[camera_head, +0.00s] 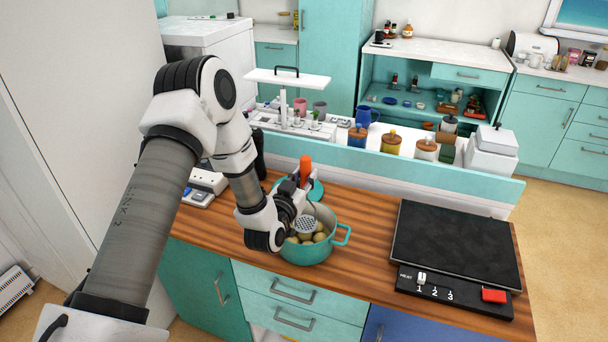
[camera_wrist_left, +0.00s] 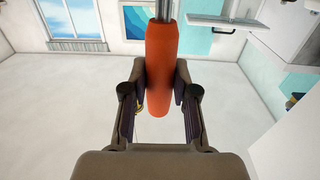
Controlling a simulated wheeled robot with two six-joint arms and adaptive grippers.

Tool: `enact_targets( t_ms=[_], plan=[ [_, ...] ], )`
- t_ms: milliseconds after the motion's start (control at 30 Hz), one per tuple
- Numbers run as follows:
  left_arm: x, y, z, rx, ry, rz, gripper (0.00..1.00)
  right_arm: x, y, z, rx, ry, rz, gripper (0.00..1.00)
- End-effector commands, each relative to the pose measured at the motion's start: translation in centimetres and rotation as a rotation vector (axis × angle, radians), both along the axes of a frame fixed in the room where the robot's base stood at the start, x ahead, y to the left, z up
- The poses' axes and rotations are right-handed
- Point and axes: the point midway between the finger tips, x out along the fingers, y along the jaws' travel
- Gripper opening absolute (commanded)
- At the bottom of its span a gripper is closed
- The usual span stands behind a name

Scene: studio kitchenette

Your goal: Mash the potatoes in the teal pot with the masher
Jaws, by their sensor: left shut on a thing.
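The teal pot (camera_head: 306,254) stands on the wooden counter in the head view, with several potatoes (camera_head: 320,237) inside. The masher has an orange handle (camera_head: 305,166) and a round perforated head (camera_head: 306,224), which shows at the pot's opening above the potatoes. I cannot tell whether the head touches them. My left gripper (camera_head: 296,190) is over the pot, shut on the masher's handle. The left wrist view shows the orange handle (camera_wrist_left: 158,70) between both fingers (camera_wrist_left: 160,88). My arm hides the pot's left side. My right gripper is not in view.
A black hotplate (camera_head: 458,243) with a control strip and a red block (camera_head: 494,296) lies right of the pot. Bare wooden counter (camera_head: 368,235) lies between them. A raised ledge behind holds several jars (camera_head: 391,144) and a blue jug (camera_head: 366,116). A teal lid-like disc (camera_head: 315,190) is behind the pot.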

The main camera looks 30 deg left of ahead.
Motion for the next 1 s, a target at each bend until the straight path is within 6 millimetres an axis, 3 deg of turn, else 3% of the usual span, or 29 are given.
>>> enact_targets(
  t_ms=[100,1000],
  plan=[
    [0.0,0.0,-1.0,0.0,-0.002,0.0,0.0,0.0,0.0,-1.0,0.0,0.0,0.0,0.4],
    [-0.1,0.0,-1.8,0.0,-0.002,0.0,0.0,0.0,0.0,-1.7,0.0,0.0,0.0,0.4]
  ],
)
